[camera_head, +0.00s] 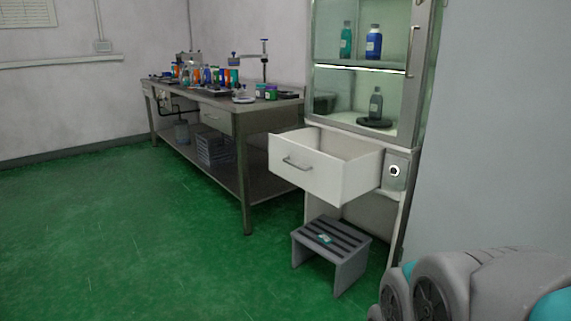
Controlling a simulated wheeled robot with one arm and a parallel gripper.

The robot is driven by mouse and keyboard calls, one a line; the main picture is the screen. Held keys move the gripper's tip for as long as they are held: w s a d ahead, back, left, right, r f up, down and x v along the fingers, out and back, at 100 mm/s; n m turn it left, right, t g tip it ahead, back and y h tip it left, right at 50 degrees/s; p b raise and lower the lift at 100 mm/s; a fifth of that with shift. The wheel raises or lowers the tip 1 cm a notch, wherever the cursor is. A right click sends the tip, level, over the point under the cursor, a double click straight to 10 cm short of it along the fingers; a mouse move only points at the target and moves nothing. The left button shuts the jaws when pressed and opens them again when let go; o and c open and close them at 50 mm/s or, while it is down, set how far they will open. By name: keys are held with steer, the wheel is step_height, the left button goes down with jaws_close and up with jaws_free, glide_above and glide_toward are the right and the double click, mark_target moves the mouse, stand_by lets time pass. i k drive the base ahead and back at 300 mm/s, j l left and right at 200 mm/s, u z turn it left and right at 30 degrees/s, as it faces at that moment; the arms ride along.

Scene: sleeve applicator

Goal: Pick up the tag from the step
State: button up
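The stool stands on the green floor below an open white drawer (318,182). My own grey and teal arm parts show at the bottom right corner, well to the right of the stool. My gripper is not in the picture.
The open drawer juts out above the stool from a glass-fronted cabinet (402,150) holding several bottles. A long workbench (240,125) crowded with bottles stands to the left. The green floor (130,240) in front is clear.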

mark_target(323, 237)
steer(key=i+z, duration=0.25)
steer(key=i, duration=0.35)
steer(key=i+j+z, duration=0.2)
steer(key=i, duration=0.4)
